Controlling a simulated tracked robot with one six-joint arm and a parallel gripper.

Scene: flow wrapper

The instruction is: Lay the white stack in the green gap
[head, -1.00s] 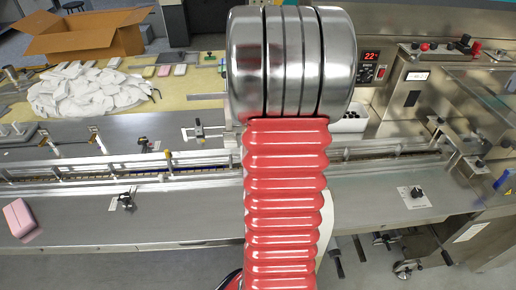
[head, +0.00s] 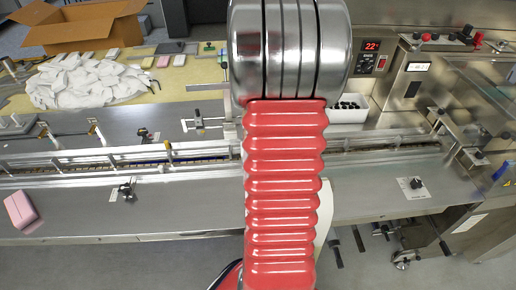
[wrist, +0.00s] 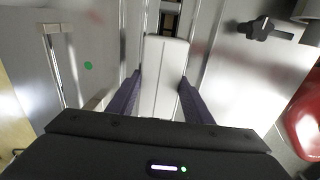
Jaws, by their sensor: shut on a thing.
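The white stack (wrist: 163,75) is a long pale block between the two purple fingers of my gripper (wrist: 158,97) in the wrist view. My gripper is shut on it, over the metal conveyor channel. A dark opening (wrist: 170,18) lies just beyond the stack's far end. A round green mark (wrist: 88,65) is on the metal deck left of the stack. No gap that is clearly green can be made out. In the head view my red and silver arm hides the gripper and the stack.
The conveyor's long metal deck (head: 90,190) has a pink stack (head: 21,210) at its left end. A black knob (wrist: 262,28) stands right of the channel.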

